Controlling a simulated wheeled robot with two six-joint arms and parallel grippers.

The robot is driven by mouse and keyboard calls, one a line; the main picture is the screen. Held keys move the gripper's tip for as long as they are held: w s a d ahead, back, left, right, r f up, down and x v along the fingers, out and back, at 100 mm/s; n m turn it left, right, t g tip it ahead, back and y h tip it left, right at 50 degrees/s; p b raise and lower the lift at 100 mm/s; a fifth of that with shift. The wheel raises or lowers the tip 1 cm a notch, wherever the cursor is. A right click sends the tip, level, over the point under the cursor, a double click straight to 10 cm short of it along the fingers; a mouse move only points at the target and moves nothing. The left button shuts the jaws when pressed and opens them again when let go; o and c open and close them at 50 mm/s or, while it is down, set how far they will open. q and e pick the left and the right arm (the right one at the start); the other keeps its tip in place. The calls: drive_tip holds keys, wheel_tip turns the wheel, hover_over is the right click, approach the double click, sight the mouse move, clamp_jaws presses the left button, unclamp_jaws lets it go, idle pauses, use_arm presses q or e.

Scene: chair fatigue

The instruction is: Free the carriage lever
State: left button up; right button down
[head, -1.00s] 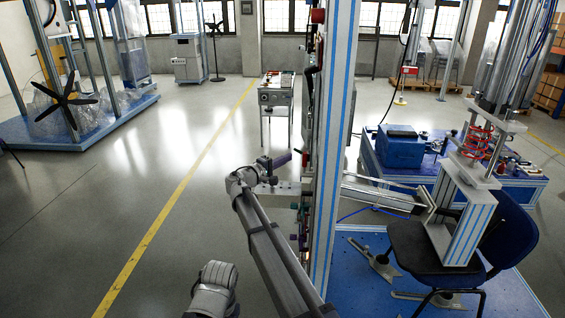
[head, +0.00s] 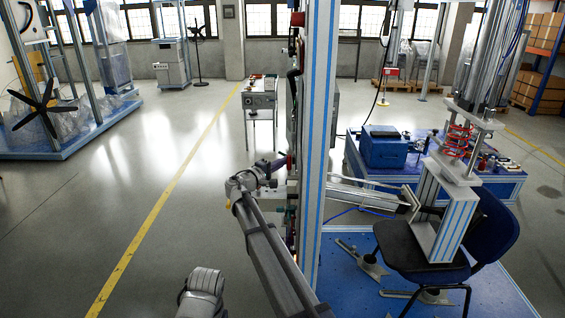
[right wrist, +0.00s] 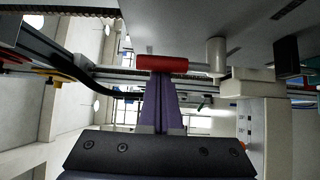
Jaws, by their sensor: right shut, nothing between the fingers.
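The upright test frame (head: 316,120), white with blue stripes, stands in the middle of the head view. In the right wrist view a red cylindrical grip (right wrist: 162,63) lies crosswise by a white rod and a grey plate; it may be the carriage lever's handle. My right gripper (head: 281,162) is at the left side of the frame. Its purple fingers (right wrist: 161,78) are shut and empty, with their tips at or just under the red grip; I cannot tell whether they touch it. The grip cannot be made out clearly in the head view. My left gripper is out of view.
An office chair (head: 408,242) stands under the press on a blue base plate (head: 345,300). A blue box (head: 383,148) sits behind it. A small instrument table (head: 259,100) stands farther back. The floor left of the frame is clear, crossed by a yellow line (head: 165,190).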

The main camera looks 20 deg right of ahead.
drive_tip(key=shift+f, duration=0.1)
drive_tip(key=s+a+f+m+g+h+b, duration=0.2)
drive_tip(key=m+h+b, duration=0.8)
drive_tip(key=b, duration=1)
drive_tip(key=shift+s+f+m+g+h+b, duration=0.4)
drive_tip(key=shift+s+f+m+g, duration=0.6)
drive_tip(key=shift+s+f+m, duration=1)
drive_tip(key=shift+s, duration=0.4)
drive_tip(key=shift+r, duration=0.1)
